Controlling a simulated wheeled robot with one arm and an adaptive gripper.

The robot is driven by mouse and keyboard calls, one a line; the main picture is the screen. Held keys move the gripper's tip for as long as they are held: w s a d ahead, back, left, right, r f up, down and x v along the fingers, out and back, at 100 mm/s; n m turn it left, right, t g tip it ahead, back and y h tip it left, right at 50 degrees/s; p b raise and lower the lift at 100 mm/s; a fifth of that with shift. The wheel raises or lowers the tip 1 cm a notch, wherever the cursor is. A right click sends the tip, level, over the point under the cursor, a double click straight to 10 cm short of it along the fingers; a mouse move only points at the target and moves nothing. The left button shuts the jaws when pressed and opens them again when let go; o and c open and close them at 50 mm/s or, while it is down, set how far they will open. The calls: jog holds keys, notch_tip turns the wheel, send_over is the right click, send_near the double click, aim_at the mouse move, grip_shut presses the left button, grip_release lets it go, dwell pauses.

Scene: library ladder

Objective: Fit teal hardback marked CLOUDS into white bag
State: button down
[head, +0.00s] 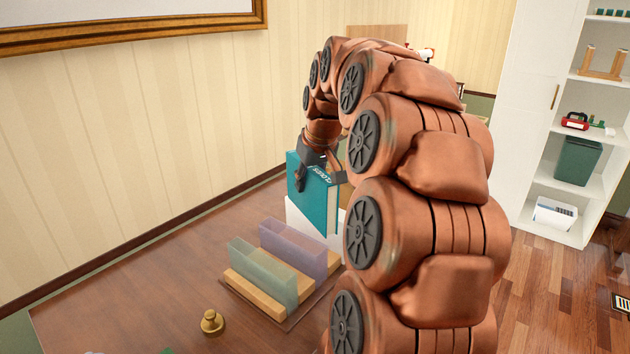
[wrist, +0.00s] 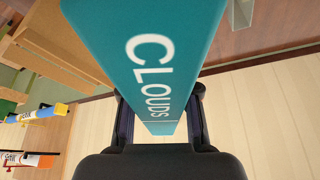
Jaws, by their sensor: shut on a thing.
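The teal hardback (head: 318,205) is held upright below my gripper (head: 320,173), above the table. Its white CLOUDS lettering also shows in the wrist view, where the book (wrist: 150,50) runs out between the fingers of my gripper (wrist: 159,108). My gripper is shut on the book, one finger on each side. The white bag (head: 300,226) shows as a white, slant-edged shape around the lower part of the book in the head view. It hides the book's bottom edge. I cannot tell how far the book is inside it. My arm hides the right side.
On the wooden table (head: 150,290), a green translucent holder (head: 262,275) and a purple one (head: 292,248) stand on a wooden base, nearer than the bag. A brass knob-shaped object (head: 212,322) stands at the front. White shelves (head: 555,190) stand at right.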

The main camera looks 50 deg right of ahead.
jog(key=w+d+f+p, duration=0.4)
jog(key=w+d+p, duration=0.1)
jog(key=d, duration=0.4)
jog(key=shift+w+d+f+p, duration=0.3)
jog(key=shift+w+d+p, duration=0.1)
jog(key=shift+w, duration=0.3)
dwell(0.3)
jog(key=shift+f, duration=0.15)
jog(key=c, duration=0.8)
grip_release()
jog(key=shift+c, duration=0.2)
jog(key=b+v, duration=0.4)
jog(key=v, duration=0.8)
